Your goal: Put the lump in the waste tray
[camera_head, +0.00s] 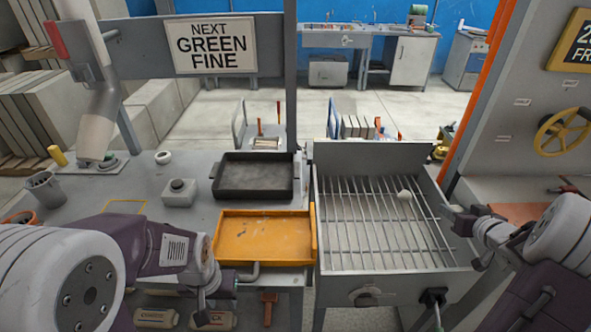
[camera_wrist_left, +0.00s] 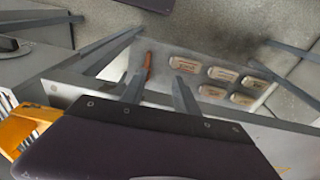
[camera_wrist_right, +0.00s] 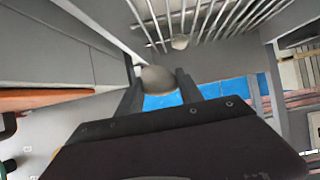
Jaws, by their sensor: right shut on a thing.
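My right gripper (camera_wrist_right: 158,88) is shut on a rounded grey lump (camera_wrist_right: 158,78), which sits between its fingertips in the right wrist view. In the head view this gripper (camera_head: 453,213) is at the right edge of the barred metal box (camera_head: 325,235), and I cannot make out the held lump there. A second, pale lump (camera_head: 404,194) lies on the bars. An orange tray (camera_head: 222,258) and a black tray (camera_head: 217,187) stand left of the box; no label shows which is for waste. My left gripper (camera_wrist_left: 157,85) is open and empty, near the orange tray's front edge.
The box's raised back wall (camera_head: 370,158) stands beyond the bars. A grey button box (camera_head: 180,192) and a white ring (camera_head: 163,157) are on the bench left of the trays. A sign (camera_head: 210,45) hangs behind. A yellow handwheel (camera_head: 562,131) is at the right.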

